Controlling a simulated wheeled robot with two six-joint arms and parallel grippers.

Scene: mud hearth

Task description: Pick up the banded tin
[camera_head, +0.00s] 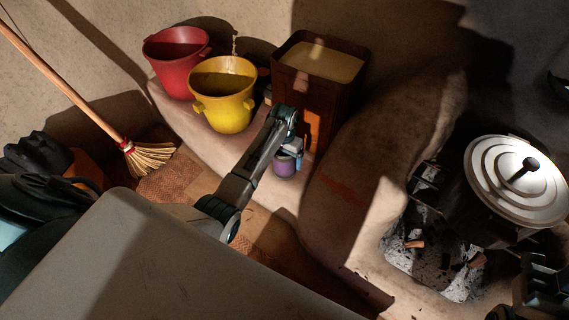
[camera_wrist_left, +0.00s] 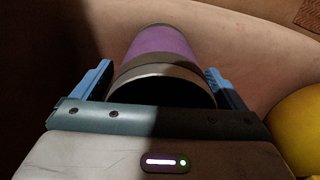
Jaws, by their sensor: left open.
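The banded tin (camera_head: 285,166) is a small purple cylinder with a dark rim, on the pale mud ledge in front of the brown bin. My left gripper (camera_head: 291,146) is over its upper part in the head view and partly hides it. In the left wrist view the tin (camera_wrist_left: 164,48) lies between the two blue fingers of my left gripper (camera_wrist_left: 160,80), with its grey and dark end nearest me. The fingers are open, one on each side. Whether they touch the tin cannot be told.
A tall brown bin (camera_head: 311,105) stands just behind the tin. A yellow bucket (camera_head: 223,103) and a red bucket (camera_head: 170,70) stand to the left, with a broom (camera_head: 100,120) farther left. A mud wall (camera_head: 350,190) rises on the right, before a lidded pot (camera_head: 515,180) on the hearth.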

